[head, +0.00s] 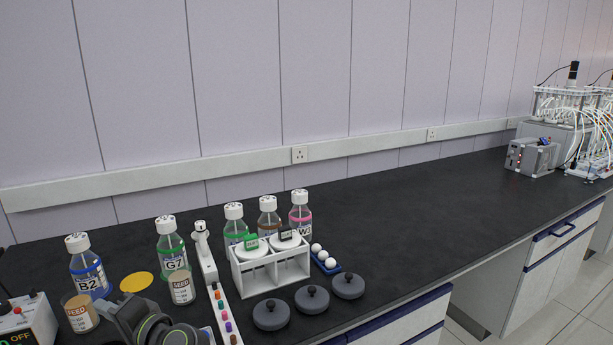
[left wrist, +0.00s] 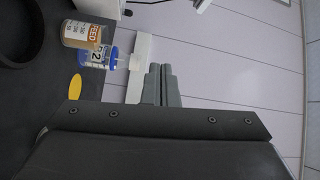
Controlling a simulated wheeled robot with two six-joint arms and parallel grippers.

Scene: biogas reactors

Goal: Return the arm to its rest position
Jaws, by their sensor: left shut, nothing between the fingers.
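My left gripper (left wrist: 160,68) shows in the left wrist view with its two grey fingers together, shut and empty. Beyond the fingers the wall fills most of that view. In the head view, part of my left arm shows at the bottom left, over the front of the bench; its fingertips cannot be made out there. A blue-labelled B2 bottle (head: 88,268) and a FEED jar (head: 80,312) stand to the left of the arm. They also show at the upper left of the left wrist view, apart from the fingers. My right gripper is not in view.
A G7 bottle (head: 171,245), SEED jar (head: 181,287) and yellow disc (head: 137,282) are near the arm. A white rack (head: 270,276), grey lids (head: 271,315) and a blue tray (head: 326,262) stand right of it.

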